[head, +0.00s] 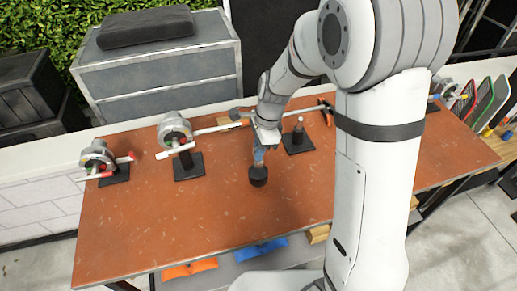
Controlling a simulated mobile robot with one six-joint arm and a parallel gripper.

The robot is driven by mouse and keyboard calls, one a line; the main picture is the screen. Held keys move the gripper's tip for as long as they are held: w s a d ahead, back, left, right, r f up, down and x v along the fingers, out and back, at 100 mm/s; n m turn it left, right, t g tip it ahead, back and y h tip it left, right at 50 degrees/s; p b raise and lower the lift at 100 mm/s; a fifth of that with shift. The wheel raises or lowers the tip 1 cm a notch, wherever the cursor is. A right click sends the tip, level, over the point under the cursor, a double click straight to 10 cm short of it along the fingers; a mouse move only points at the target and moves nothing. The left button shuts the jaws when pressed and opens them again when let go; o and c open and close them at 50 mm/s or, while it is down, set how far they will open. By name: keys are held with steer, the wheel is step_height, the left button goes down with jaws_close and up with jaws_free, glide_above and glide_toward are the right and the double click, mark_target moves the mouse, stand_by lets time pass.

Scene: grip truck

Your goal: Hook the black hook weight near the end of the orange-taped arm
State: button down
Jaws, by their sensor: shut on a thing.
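My gripper (260,155) is over the middle of the brown table and is shut on the black hook weight (258,176). The weight hangs below the fingers; its hook is hidden or too small to make out. I cannot tell whether its base touches the table. An orange-and-black piece (326,109) shows at the back, right of my gripper and partly behind my arm; I cannot tell whether it is the orange-taped arm. A pale arm (205,131) reaches right from the middle-left stand, and its far part passes behind my wrist. The weight is apart from these arms.
The brown table (150,240) is clear at the front. A stand with a red-marked arm (128,158) is at the left. A black base with an upright post (298,138) stands just right of my gripper. A grey chest (160,75) stands behind the table.

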step_height(320, 180, up, 8)
steer(key=p, duration=0.6)
steer(key=shift+r, duration=2.15)
